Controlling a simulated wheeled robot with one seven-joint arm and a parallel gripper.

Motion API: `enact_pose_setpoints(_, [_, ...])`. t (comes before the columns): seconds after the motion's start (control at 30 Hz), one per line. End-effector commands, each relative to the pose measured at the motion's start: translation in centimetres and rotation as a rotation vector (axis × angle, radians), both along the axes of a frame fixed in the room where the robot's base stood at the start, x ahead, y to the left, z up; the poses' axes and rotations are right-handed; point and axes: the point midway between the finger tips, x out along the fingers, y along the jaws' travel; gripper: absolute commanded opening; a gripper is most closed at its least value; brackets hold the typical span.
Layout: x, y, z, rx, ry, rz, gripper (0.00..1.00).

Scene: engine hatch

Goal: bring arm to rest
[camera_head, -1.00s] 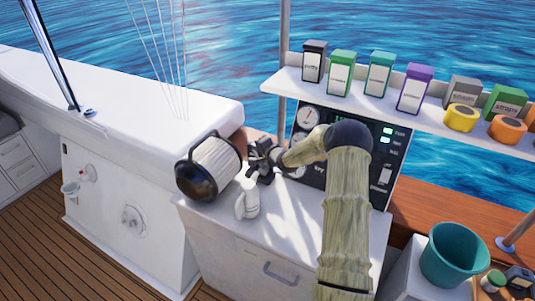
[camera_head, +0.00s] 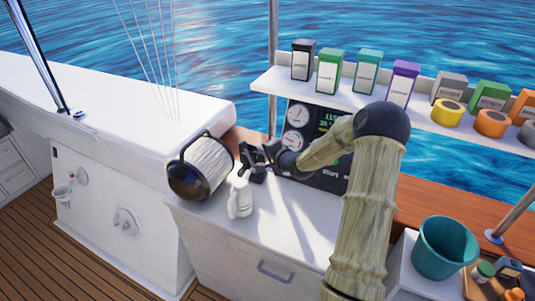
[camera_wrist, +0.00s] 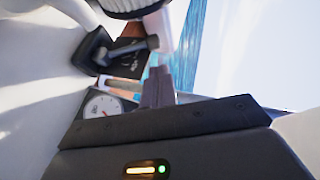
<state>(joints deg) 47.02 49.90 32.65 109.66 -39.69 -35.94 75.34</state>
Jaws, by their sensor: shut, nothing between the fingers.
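My arm reaches in from the bottom of the head view, bends at a dark elbow and points left over the white counter (camera_head: 285,228). My gripper (camera_head: 268,152) is in front of the left part of the gauge panel (camera_head: 298,116), beside a black lever unit (camera_head: 252,172). In the wrist view my gripper's fingers (camera_wrist: 158,88) are together with nothing between them. The lever unit, with a grey handle (camera_wrist: 128,50), shows ahead of them there, along with a round gauge (camera_wrist: 103,107). In the head view my arm hides part of the panel.
A large ribbed cylinder (camera_head: 207,160) and a white spray bottle (camera_head: 240,197) stand left of my gripper. A shelf (camera_head: 345,97) with boxes and tape rolls runs above the panel. A teal bucket (camera_head: 446,250) stands at the lower right. The counter's front middle is clear.

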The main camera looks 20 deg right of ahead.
Motion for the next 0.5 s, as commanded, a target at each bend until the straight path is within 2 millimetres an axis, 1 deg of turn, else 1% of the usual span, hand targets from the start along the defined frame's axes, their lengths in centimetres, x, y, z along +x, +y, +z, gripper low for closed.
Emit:
enact_pose_setpoints(0.03, [-0.8,-0.3,0.3,-0.001,-0.001,-0.003,0.0])
enact_pose_setpoints(0.1, [-1.5,-0.5,0.7,0.0,-0.001,-0.003,0.0])
enact_pose_setpoints(0.2, [-2.0,-0.5,1.0,0.001,0.0,-0.001,0.0])
enact_pose_setpoints(0.5, [-2.1,-0.5,1.0,0.001,0.0,-0.001,0.0])
